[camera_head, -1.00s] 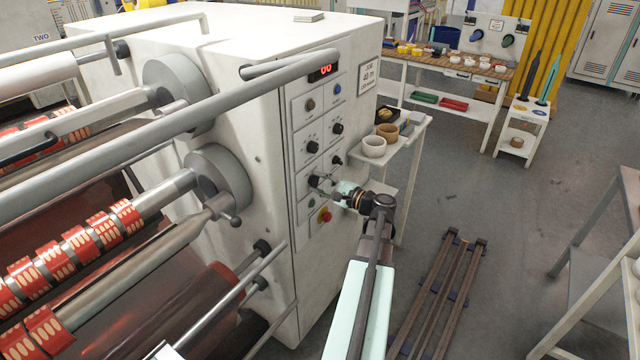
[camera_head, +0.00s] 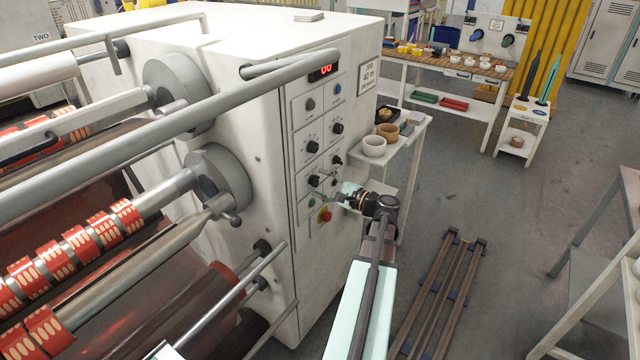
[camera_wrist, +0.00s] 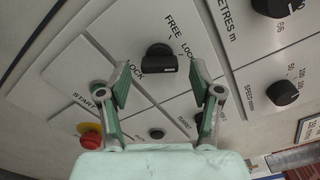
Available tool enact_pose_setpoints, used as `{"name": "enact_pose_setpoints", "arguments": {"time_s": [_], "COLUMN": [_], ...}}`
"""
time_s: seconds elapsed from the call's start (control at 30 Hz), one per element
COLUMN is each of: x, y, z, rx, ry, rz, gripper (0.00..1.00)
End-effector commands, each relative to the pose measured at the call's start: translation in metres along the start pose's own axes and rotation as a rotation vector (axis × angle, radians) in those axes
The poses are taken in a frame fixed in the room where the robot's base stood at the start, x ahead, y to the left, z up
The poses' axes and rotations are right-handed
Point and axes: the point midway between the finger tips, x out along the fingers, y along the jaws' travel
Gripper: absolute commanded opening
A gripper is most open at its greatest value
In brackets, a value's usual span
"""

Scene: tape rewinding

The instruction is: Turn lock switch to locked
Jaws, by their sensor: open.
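The lock switch (camera_wrist: 160,57) is a black knob on a pale panel, near the top middle of the wrist view. The words FREE and LOCK are printed around it, with LOCK on both sides. Its bar lies roughly across the picture; I cannot tell surely which word it points to. In the head view the switch (camera_head: 314,181) is small on the machine's control panel. My gripper (camera_wrist: 160,82) is open and empty, its green-padded fingers to either side below the knob, apart from it. In the head view my gripper (camera_head: 330,192) is just right of the switch.
Other knobs include the speed knob (camera_wrist: 283,93) on the right. In the head view, a small shelf with bowls (camera_head: 374,146) stands behind my arm. Open floor (camera_head: 480,205) lies to the right.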

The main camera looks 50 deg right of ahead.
Motion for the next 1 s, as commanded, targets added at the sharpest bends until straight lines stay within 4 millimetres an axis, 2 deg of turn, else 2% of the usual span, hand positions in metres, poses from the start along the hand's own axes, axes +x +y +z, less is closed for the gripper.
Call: {"name": "enact_pose_setpoints", "arguments": {"time_s": [0.3,0.5,0.7,1.0], "x": [-0.059,-0.091,-0.107,-0.109], "y": [0.000,0.000,0.000,0.000], "z": [0.000,0.000,0.000,0.001], "rx": [0.000,0.001,0.001,0.001], "ry": [0.004,0.003,0.001,-0.001], "rz": [-0.001,-0.001,0.000,0.000], "gripper": [0.65,0.65,0.65,0.65]}}
